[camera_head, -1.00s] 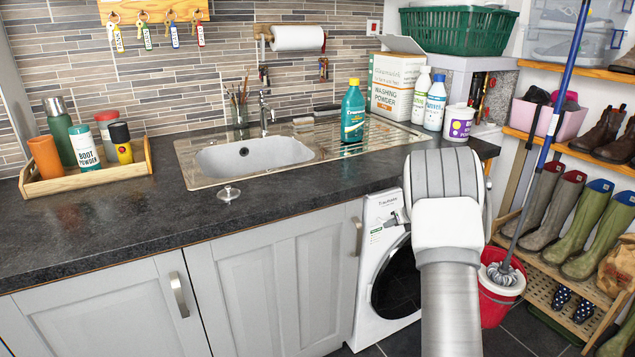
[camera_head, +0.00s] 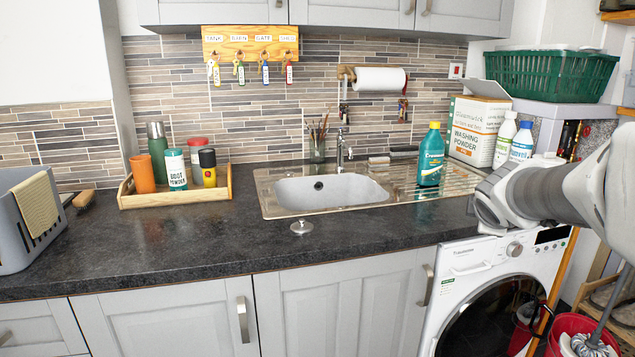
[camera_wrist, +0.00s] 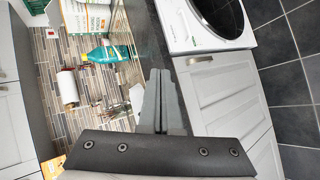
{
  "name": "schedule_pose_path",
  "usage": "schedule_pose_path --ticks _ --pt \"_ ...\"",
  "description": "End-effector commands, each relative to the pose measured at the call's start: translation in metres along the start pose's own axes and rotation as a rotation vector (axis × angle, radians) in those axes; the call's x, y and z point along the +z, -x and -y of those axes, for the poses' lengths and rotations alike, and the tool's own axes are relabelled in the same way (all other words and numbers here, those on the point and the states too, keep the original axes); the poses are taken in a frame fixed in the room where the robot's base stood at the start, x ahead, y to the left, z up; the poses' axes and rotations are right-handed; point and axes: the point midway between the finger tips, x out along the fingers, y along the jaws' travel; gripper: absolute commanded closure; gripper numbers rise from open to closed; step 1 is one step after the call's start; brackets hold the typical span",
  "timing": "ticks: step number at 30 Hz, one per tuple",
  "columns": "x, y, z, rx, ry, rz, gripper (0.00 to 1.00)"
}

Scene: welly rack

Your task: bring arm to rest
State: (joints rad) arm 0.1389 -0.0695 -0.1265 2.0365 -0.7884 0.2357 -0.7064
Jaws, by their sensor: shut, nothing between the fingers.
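My arm (camera_head: 560,190) reaches in from the right edge of the head view, over the right end of the counter and in front of the washing machine (camera_head: 495,285). I cannot make out my gripper's fingers in that view. In the wrist view my gripper (camera_wrist: 160,78) has its two grey fingers together, with nothing held between them. That view is turned sideways and shows the worktop edge, the cupboard doors and the washing machine beyond the fingers.
A teal bottle (camera_head: 431,156) stands by the sink (camera_head: 330,191). A wooden tray (camera_head: 175,198) with several containers and a grey rack (camera_head: 28,225) are to the left. A mop (camera_head: 590,345) and red bucket (camera_head: 575,328) stand at lower right. The front-left worktop is clear.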

Motion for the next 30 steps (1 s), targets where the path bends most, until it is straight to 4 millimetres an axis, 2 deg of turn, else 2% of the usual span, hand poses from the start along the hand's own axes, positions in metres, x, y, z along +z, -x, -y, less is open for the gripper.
schedule_pose_path --ticks 1,5,9,15,21,24,30 --pt "-0.001 0.021 0.011 -0.024 -0.104 0.003 1.0" --pt "-0.005 0.068 0.049 -0.117 -0.376 0.018 1.0" --pt "-0.013 0.116 0.099 -0.242 -0.648 0.039 1.0" --pt "-0.026 0.178 0.173 -0.434 -0.964 0.083 1.0" --pt "-0.039 0.229 0.239 -0.621 -1.189 0.142 1.0" --pt "-0.039 0.244 0.212 -0.625 -1.194 0.149 1.0" --pt "-0.039 0.268 0.173 -0.622 -1.191 0.148 1.0"
